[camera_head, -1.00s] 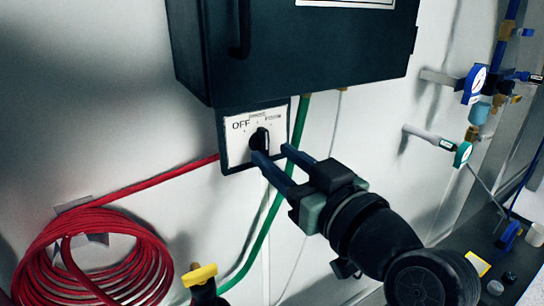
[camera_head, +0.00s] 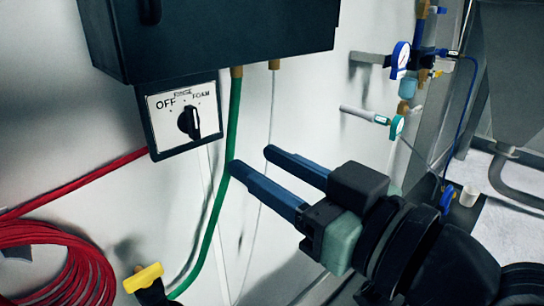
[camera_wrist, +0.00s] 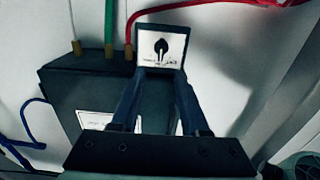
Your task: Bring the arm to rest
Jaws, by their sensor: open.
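My gripper (camera_head: 250,160) is open and empty, with two parallel blue fingers apart. In the head view it hangs in front of the white wall, right of and below the rotary knob (camera_head: 188,122). The black knob sits on a white switch plate (camera_head: 168,137) marked OFF, RINSE and FOAM, under a dark box. A gap shows between fingertips and knob. In the wrist view the fingers (camera_wrist: 160,76) point toward the switch plate (camera_wrist: 173,58) and its knob (camera_wrist: 161,46), which appear beyond the tips.
The dark control box (camera_head: 215,35) hangs above. A green hose (camera_head: 232,120) runs down the wall near the fingertips. A coiled red hose (camera_head: 50,262) and a yellow-handled valve (camera_head: 144,278) are at lower left. Gauges and pipes (camera_head: 400,60) stand at right.

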